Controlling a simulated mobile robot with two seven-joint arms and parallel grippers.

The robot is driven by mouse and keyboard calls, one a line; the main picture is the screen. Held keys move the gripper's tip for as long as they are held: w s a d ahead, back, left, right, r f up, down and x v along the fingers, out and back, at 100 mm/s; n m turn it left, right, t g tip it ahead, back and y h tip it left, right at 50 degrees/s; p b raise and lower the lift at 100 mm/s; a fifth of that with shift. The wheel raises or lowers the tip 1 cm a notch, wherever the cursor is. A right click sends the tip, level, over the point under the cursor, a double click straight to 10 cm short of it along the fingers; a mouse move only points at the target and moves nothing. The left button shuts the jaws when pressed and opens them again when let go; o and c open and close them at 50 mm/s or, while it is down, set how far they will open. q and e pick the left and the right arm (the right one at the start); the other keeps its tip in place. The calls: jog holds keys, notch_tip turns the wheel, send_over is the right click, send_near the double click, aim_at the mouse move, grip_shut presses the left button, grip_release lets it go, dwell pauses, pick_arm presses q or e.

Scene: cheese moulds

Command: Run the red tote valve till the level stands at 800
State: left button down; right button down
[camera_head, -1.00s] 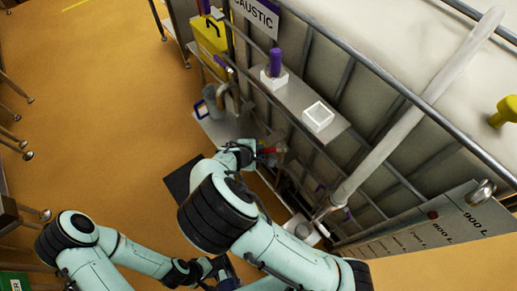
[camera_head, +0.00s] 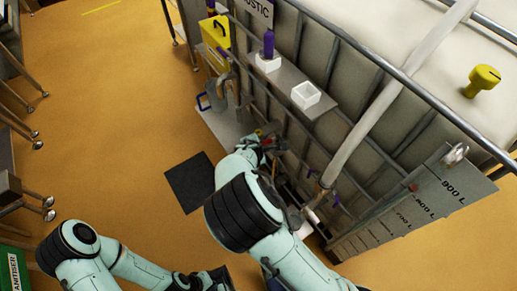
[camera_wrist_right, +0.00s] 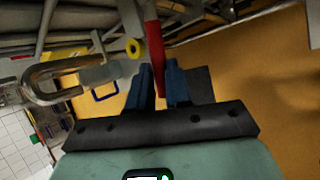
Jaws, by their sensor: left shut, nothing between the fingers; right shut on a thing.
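The red valve handle (camera_wrist_right: 153,45) stands between the blue fingers of my right gripper (camera_wrist_right: 160,82), which is shut on it. In the head view the right gripper (camera_head: 268,143) is at the tote's lower side, and the valve body is mostly hidden by my arm. The grey level board (camera_head: 470,198) on the tote carries marks including 900 L and 700 L. A small red marker (camera_head: 412,187) sits at its upper edge near the 800 L mark; the exact reading is too small to tell. My left gripper (camera_head: 213,279) is shut and empty at the bottom edge, partly cut off.
A shelf (camera_head: 285,80) on the tote holds a purple-topped item (camera_head: 268,45) and a white square dish (camera_head: 306,95). A yellow container (camera_head: 215,45) stands behind. A dark mat (camera_head: 190,182) lies on the open orange floor (camera_head: 110,130). A pale pipe (camera_head: 385,98) runs down the tote.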

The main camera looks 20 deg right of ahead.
dwell(0.3)
jog(key=c, duration=1.3)
grip_release()
jog(key=shift+c, duration=0.2)
jog(key=p+v, duration=0.2)
jog(key=v, duration=1.1)
jog(key=shift+s+r+p, duration=0.15)
jog(key=shift+s+p, duration=0.05)
jog(key=shift+p, duration=0.15)
